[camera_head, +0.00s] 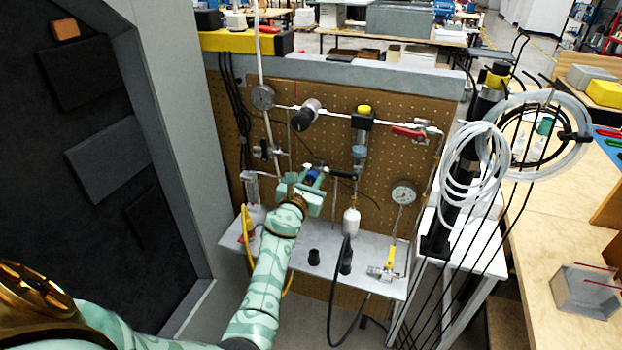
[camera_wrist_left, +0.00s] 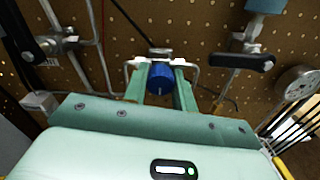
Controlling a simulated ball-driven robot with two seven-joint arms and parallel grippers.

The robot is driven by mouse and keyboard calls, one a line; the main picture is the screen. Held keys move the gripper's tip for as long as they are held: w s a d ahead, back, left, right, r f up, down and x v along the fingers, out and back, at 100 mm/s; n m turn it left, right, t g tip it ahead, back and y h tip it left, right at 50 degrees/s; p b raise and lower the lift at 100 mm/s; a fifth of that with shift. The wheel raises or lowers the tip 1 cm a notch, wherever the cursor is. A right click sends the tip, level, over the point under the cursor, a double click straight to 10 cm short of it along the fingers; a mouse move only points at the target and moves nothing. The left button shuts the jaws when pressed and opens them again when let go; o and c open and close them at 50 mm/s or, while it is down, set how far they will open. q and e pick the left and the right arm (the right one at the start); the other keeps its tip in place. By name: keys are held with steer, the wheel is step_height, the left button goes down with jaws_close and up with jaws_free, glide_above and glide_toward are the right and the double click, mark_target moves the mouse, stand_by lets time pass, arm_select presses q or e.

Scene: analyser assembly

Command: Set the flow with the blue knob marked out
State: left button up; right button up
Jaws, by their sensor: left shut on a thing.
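The blue knob (camera_wrist_left: 160,76) sits on a small valve in front of the brown pegboard. In the left wrist view it lies between the two green fingers of my left gripper (camera_wrist_left: 160,88), which is shut on it. In the head view the blue knob (camera_head: 312,177) shows only as a small patch, largely hidden by my left gripper (camera_head: 313,182). My left arm reaches up to it from the lower left. Any marking on the knob is too small to read. My right gripper is not in view.
The pegboard (camera_head: 385,200) carries pipes, a black knob (camera_head: 303,119), a red-handled valve (camera_head: 408,133) and a gauge (camera_head: 403,193). Below is a grey shelf (camera_head: 330,266) with a yellow-handled valve (camera_head: 389,260). Coiled white tubing (camera_head: 470,165) hangs at the right. A grey cabinet wall (camera_head: 180,130) stands left.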

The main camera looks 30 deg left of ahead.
arm_select(q)
steer(key=n+p, duration=0.1)
steer(key=n, duration=0.2)
steer(key=n+p, duration=0.1)
steer(key=n, duration=0.1)
steer(key=shift+n, duration=0.4)
steer(key=n, duration=0.4)
steer(key=shift+d+f+n, duration=0.1)
steer(key=shift+n, duration=0.2)
steer(key=n, duration=0.4)
steer(key=o, duration=1)
